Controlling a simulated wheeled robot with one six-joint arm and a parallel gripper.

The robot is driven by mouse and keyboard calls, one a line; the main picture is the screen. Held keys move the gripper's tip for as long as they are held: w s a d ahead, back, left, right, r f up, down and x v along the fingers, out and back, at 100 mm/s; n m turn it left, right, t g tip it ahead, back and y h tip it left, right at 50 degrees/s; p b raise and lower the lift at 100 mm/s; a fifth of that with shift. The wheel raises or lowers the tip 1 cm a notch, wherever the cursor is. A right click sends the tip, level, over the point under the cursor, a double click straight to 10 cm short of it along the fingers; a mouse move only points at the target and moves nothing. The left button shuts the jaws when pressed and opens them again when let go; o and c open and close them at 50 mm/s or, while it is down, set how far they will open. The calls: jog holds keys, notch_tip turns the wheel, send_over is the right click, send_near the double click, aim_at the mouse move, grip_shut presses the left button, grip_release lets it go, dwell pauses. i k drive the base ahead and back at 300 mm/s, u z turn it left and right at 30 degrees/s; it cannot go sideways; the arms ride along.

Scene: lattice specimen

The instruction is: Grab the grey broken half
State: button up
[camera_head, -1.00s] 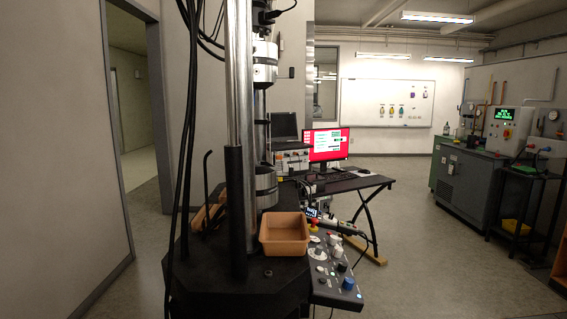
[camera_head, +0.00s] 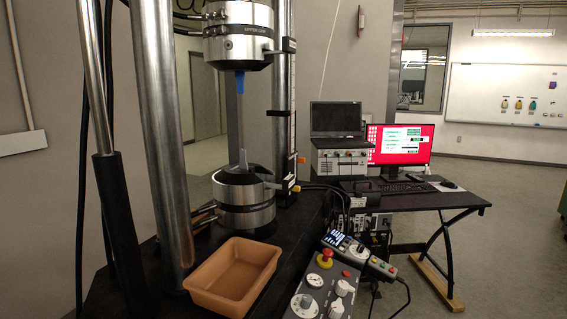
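A testing machine stands close in front of me. Its upper grip (camera_head: 238,45) holds a short blue broken piece (camera_head: 239,84) that points down. Its lower grip (camera_head: 243,200) holds a small grey broken half (camera_head: 243,158), which sticks up with a pointed tip. The two pieces are apart, with an open gap between them. My gripper is not in view.
An empty tan tray (camera_head: 235,276) sits on the black machine base in front of the lower grip. A control panel (camera_head: 328,283) with knobs is to its right. Thick steel columns (camera_head: 163,120) stand left of the grips. A desk (camera_head: 420,200) with a red-screened monitor stands behind right.

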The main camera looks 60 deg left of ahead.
aim_at(243, 165)
jog(key=i, duration=0.15)
jog(key=u, duration=2.35)
jog(key=i, duration=0.5)
jog(key=u, duration=0.05)
jog(key=k, duration=0.5)
jog(key=z, duration=2.05)
jog(key=i, duration=1.7)
jog(key=u, duration=1.85)
